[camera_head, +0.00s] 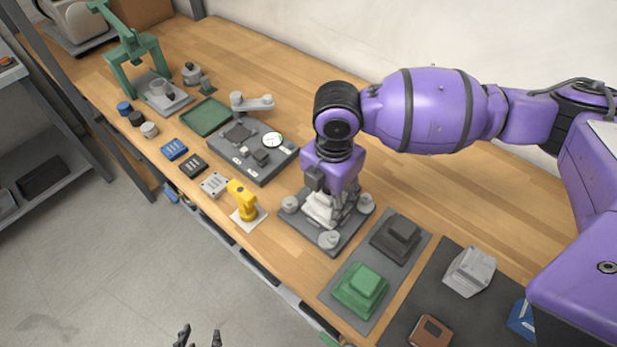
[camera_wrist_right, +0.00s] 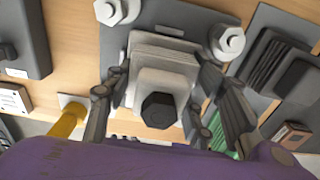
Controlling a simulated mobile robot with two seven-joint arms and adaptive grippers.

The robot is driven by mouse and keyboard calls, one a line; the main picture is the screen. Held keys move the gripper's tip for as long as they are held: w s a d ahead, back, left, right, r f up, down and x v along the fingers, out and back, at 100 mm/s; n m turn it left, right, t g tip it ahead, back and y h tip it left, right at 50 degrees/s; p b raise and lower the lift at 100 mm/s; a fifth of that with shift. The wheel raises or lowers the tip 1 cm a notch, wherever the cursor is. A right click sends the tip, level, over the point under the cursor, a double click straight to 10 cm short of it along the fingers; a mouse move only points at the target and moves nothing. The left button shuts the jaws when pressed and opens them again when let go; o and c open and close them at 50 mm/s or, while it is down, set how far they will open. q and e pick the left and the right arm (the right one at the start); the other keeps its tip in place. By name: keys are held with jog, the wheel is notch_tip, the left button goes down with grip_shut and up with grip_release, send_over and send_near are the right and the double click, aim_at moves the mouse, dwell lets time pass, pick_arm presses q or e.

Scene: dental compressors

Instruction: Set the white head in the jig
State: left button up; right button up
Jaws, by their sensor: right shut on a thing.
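The white head (camera_head: 322,210) is between the fingers of my right gripper (camera_head: 334,212), over the middle of the jig (camera_head: 343,240), a dark plate with several round grey posts. In the right wrist view the white head (camera_wrist_right: 164,62) shows ribbed sides and a dark hexagonal piece facing the camera. My right gripper (camera_wrist_right: 165,105) has a finger on each side of it and is shut on it. Whether its underside touches the jig plate (camera_wrist_right: 185,12) is hidden. My left gripper (camera_head: 200,338) shows only its fingertips at the bottom edge, apart and empty.
A grey mat with a green head (camera_head: 361,290) and a dark head (camera_head: 396,237) lies right of the jig. A grey block (camera_head: 470,272) is further right. A yellow tool (camera_head: 243,200) stands close on the left. A gauge fixture (camera_head: 243,150) is behind it. Bare wood lies behind the jig.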

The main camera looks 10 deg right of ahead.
jog(key=o, duration=1.8)
jog(key=shift+c, duration=0.2)
jog(key=shift+o, duration=0.2)
jog(key=o, duration=0.4)
jog(key=shift+c, duration=0.2)
jog(key=shift+r+p, duration=1.9)
jog(key=shift+r, duration=1.65)
pick_arm(q)
jog(key=w+r+t, duration=0.1)
jog(key=w+r, duration=0.4)
jog(key=r, duration=0.2)
jog(key=shift+w+r+t, duration=0.3)
jog(key=shift+t, duration=0.1)
jog(key=shift+s+f, duration=0.1)
pick_arm(e)
jog(key=shift+s+f, duration=0.1)
jog(key=shift+f, duration=0.05)
